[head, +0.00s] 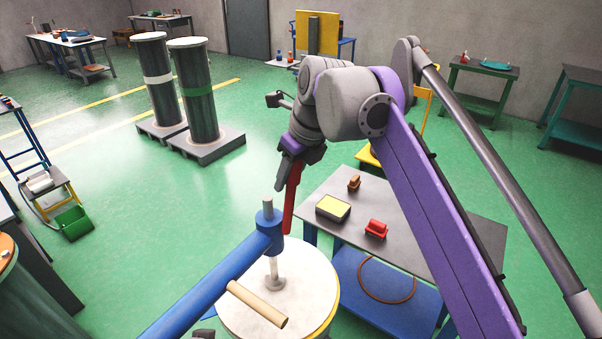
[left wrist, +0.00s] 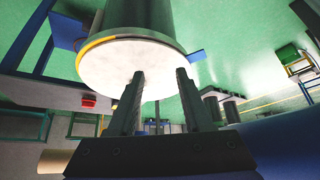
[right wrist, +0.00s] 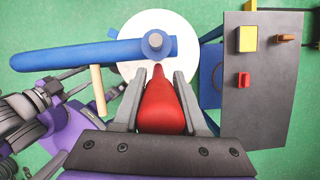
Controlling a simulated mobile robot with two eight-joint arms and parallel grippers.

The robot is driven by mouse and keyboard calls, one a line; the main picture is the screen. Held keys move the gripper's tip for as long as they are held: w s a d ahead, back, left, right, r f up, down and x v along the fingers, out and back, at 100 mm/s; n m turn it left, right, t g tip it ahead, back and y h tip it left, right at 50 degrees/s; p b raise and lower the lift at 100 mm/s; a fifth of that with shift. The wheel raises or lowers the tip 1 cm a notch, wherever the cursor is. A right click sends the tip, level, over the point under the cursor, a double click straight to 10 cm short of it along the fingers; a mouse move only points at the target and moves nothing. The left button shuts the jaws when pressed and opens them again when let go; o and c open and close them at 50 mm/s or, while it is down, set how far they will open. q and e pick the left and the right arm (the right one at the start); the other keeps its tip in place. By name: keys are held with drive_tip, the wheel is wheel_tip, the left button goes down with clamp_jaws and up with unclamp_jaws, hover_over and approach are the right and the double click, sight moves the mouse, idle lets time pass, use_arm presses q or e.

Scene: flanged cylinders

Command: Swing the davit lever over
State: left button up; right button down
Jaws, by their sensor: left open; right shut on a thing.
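The davit's thick blue beam (head: 205,287) reaches over a round white lid (head: 305,300). Its hub (head: 268,226) sits on a pale upright post, and a tan wooden bar (head: 257,304) sticks out from the beam. My right gripper (head: 288,165) is shut on a red tapered handle (head: 292,197), whose narrow end points at the hub. The right wrist view shows the red handle (right wrist: 163,105) between both fingers; whether it joins the hub is unclear. My left gripper (left wrist: 161,75) is open and empty in the left wrist view, facing the white lid (left wrist: 128,62).
A grey-topped table (head: 400,220) right of the lid carries a yellow-topped box (head: 333,208), a red block (head: 376,229) and a brown piece (head: 354,183). Two dark flanged cylinders (head: 200,100) stand behind left. Green floor between is open.

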drive_tip(key=shift+w+a+f+g+h, duration=0.1)
drive_tip(key=shift+w+a+g+h, duration=0.4)
drive_tip(key=shift+a+h, duration=0.3)
drive_tip(key=shift+c, duration=2.2)
unclamp_jaws()
drive_tip(key=shift+y, duration=0.3)
